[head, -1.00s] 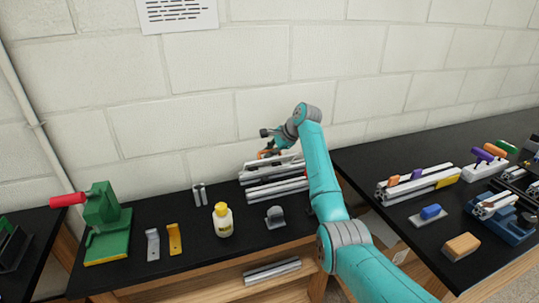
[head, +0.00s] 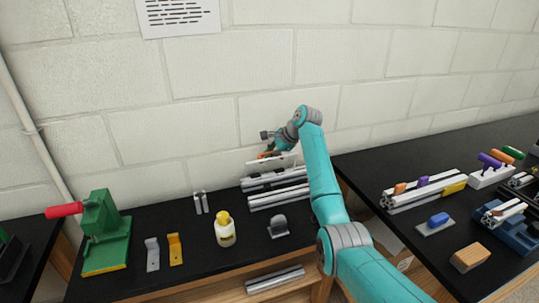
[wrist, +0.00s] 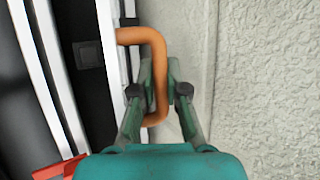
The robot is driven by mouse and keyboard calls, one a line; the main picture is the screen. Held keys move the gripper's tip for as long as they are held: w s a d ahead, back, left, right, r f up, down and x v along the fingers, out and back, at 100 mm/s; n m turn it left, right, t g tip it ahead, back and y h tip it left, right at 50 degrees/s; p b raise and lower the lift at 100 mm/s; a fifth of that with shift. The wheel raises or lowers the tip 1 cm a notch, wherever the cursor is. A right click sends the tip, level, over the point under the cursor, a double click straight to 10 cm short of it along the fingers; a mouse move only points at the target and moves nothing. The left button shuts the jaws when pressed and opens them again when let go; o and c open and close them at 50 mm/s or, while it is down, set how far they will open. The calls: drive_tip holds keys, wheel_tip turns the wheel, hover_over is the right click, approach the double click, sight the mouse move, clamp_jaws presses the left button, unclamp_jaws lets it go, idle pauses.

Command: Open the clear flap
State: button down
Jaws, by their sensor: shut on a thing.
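My gripper (wrist: 158,85) is shut on the orange handle (wrist: 130,36), a bent bar that passes between its two fingers in the wrist view. In the head view my gripper (head: 271,149) is at the back of the left bench, by the wall, with a bit of orange at its tip. The clear flap (head: 262,165) shows there as a pale, tilted panel just below my gripper, above the rear metal extrusions (head: 272,178). Its edges are hard to make out against the wall, and my arm hides part of this area.
A yellow-capped bottle (head: 225,230), a grey bracket (head: 278,228) and a green press (head: 103,240) stand on the left bench. The white block wall (wrist: 265,70) is close beside my gripper. The right bench (head: 385,165) holds more extrusions and tools.

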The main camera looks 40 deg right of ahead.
drive_tip(key=c, duration=1.4)
unclamp_jaws()
drive_tip(key=shift+c, duration=0.2)
drive_tip(key=shift+r, duration=0.1)
drive_tip(key=v, duration=1.2)
